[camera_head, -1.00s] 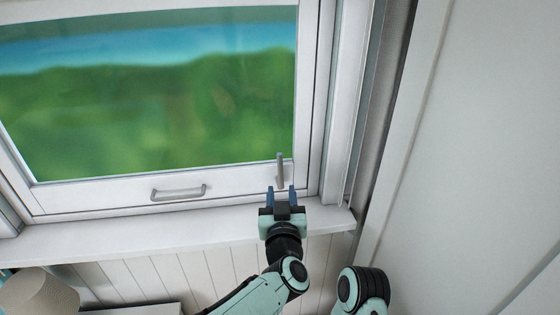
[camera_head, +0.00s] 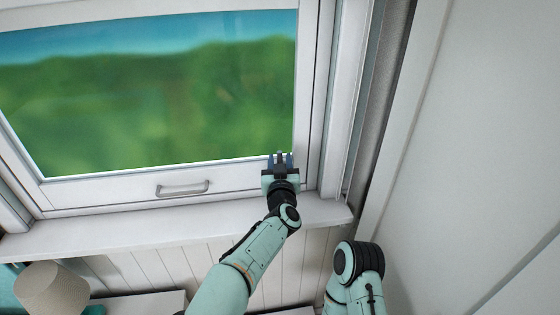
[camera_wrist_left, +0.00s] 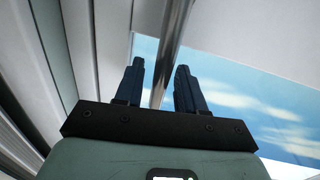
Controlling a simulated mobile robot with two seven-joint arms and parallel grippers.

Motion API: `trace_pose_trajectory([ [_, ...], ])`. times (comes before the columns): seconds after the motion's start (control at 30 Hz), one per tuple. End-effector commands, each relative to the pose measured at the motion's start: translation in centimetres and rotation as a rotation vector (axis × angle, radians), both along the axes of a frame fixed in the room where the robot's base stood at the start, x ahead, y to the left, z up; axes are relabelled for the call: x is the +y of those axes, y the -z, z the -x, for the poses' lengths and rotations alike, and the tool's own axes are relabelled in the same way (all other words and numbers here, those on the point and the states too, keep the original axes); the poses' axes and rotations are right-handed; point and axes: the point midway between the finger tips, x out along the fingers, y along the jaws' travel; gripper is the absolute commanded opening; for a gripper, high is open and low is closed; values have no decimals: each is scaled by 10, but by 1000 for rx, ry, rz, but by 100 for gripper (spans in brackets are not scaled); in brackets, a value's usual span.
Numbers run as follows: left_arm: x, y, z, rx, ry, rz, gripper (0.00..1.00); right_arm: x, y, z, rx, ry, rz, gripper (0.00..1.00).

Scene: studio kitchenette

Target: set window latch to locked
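The window latch is a grey metal lever (camera_head: 281,153) on the lower right of the white window frame, standing roughly upright. My left gripper (camera_head: 280,161) is at the latch, and its dark blue fingers hide most of the lever. In the left wrist view, the two fingers (camera_wrist_left: 160,68) are spread apart, with the lever (camera_wrist_left: 174,32) running between them. A gap shows beside the lever, so the fingers are not closed on it. My right gripper is out of view; only a part of that arm shows at the bottom.
A fixed grey bar handle (camera_head: 183,188) sits on the lower window rail, left of the latch. The white sill (camera_head: 130,229) runs below and looks bare. A white wall (camera_head: 480,130) stands to the right. A beige ribbed object (camera_head: 50,288) is at the lower left.

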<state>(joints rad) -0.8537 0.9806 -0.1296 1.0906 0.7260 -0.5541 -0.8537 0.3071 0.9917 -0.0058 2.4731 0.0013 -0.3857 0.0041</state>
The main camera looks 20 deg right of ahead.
Motion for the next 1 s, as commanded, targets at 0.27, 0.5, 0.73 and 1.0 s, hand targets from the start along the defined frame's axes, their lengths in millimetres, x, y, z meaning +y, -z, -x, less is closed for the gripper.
trace_pose_trajectory([
  [0.27, 0, 0, 0, 0, -1, 1, 0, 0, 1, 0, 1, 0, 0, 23],
  [0.5, 1, 0, 0, 3, -1, 12, 0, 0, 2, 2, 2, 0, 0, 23],
  [0.73, 9, 2, -2, 23, -4, 90, 0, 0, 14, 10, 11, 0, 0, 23],
  [1.0, 24, 8, -6, 74, -5, 295, 0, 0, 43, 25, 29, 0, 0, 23],
])
